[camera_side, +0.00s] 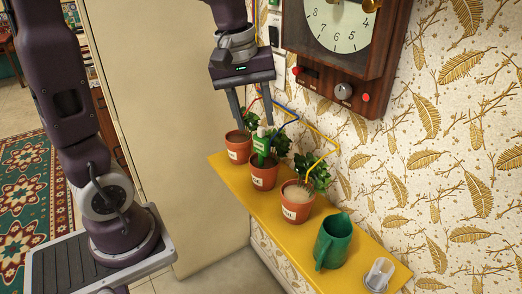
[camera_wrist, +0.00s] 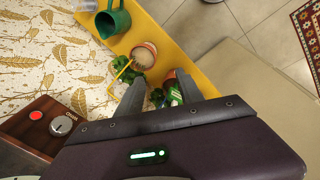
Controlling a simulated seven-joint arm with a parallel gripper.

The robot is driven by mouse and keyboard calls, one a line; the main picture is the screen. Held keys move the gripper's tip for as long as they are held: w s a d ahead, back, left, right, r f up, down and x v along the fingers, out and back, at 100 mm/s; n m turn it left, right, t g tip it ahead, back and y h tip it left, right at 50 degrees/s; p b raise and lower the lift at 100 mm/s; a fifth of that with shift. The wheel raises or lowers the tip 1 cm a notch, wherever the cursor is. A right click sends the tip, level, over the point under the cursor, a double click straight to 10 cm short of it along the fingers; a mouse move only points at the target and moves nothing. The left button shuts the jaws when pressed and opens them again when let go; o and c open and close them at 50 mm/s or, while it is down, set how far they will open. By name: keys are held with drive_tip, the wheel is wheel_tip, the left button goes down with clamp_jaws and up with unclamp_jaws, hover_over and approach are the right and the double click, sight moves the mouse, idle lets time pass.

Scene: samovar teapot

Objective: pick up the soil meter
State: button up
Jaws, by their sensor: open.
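The soil meter (camera_side: 262,145), green with a pale top, stands upright in the middle terracotta pot (camera_side: 264,178) among the plant's leaves. In the wrist view the green meter (camera_wrist: 176,94) shows partly, between the fingers and close to the right-hand one; the gripper body hides some of it. My gripper (camera_side: 255,125) points down with its fingers apart and empty. In the side view its fingertips are around the height of the meter's top, one on each side in the picture. I cannot tell the exact gap in depth.
A yellow shelf (camera_side: 325,252) holds the pots. One potted plant (camera_side: 239,150) stands behind and another (camera_side: 296,203) in front, with coloured tubes along the wall. A green jug (camera_side: 333,242) and a glass (camera_side: 379,274) stand nearer. A wooden clock (camera_side: 345,45) hangs above.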

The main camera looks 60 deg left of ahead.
sight(263, 148)
drive_tip(key=w+a+f+n, duration=0.3)
drive_tip(key=f, duration=0.1)
drive_tip(key=w+a+f+n+g, duration=0.1)
drive_tip(key=w+a+f+n, duration=0.2)
drive_tip(key=a+f, duration=0.1)
drive_tip(key=w+a+f+n+g, duration=0.1)
drive_tip(key=w+a+f+n, duration=0.2)
drive_tip(key=w+a+f, duration=0.1)
drive_tip(key=shift+a+f+n, duration=0.25)
drive_tip(key=shift+n, duration=0.05)
drive_tip(key=f, duration=0.4)
drive_tip(key=a+f, duration=0.1)
drive_tip(key=f, duration=0.2)
drive_tip(key=shift+w, duration=0.3)
drive_tip(key=shift+d, duration=0.1)
clamp_jaws()
